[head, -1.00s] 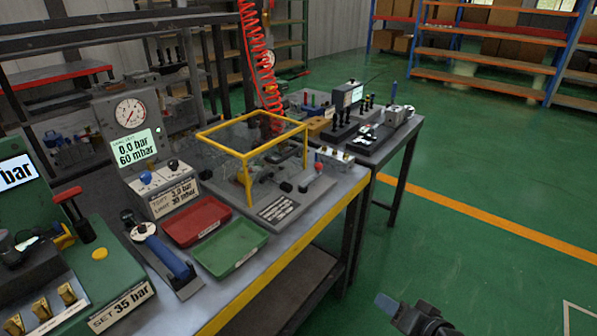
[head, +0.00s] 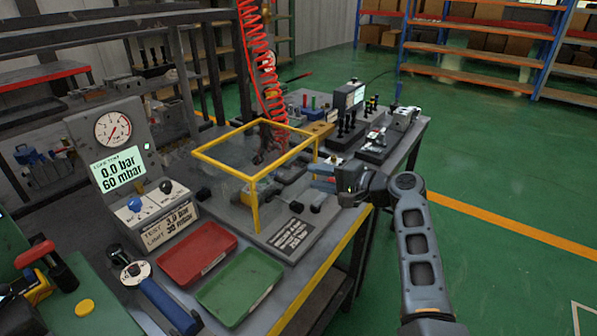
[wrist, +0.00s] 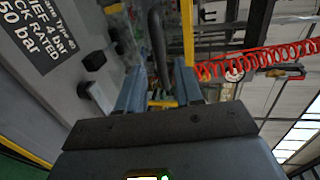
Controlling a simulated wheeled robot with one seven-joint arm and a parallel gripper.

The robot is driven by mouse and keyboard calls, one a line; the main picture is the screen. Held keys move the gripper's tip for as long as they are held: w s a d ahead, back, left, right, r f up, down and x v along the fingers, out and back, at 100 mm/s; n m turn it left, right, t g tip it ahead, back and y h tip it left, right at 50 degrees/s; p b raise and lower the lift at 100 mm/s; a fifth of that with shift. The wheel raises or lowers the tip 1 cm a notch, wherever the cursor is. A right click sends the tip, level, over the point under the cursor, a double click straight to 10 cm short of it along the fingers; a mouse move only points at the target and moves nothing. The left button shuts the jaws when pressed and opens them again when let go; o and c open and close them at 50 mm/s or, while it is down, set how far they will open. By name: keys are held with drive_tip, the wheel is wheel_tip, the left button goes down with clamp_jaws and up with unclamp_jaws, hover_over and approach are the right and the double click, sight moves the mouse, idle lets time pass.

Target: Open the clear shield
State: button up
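The clear shield is a see-through box with a yellow frame (head: 257,207) over a fixture on the bench. It appears lowered over the fixture. My gripper (head: 322,177) is at the shield's right front side, its blue fingers pointing left toward the frame. In the wrist view my gripper (wrist: 160,92) has its two fingers apart. A dark bar (wrist: 157,45) shows between or just beyond them; I cannot tell whether they touch it. A yellow frame bar (wrist: 188,32) lies just past the right finger.
A red tray (head: 197,254) and a green tray (head: 240,287) lie in front of the fixture. A gauge panel (head: 115,150) stands left. A red coiled hose (head: 262,75) hangs behind the shield. The green floor at right is clear.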

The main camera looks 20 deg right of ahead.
sight(302, 174)
drive_tip(key=x, duration=0.6)
drive_tip(key=shift+f, duration=0.1)
clamp_jaws()
idle(0.5)
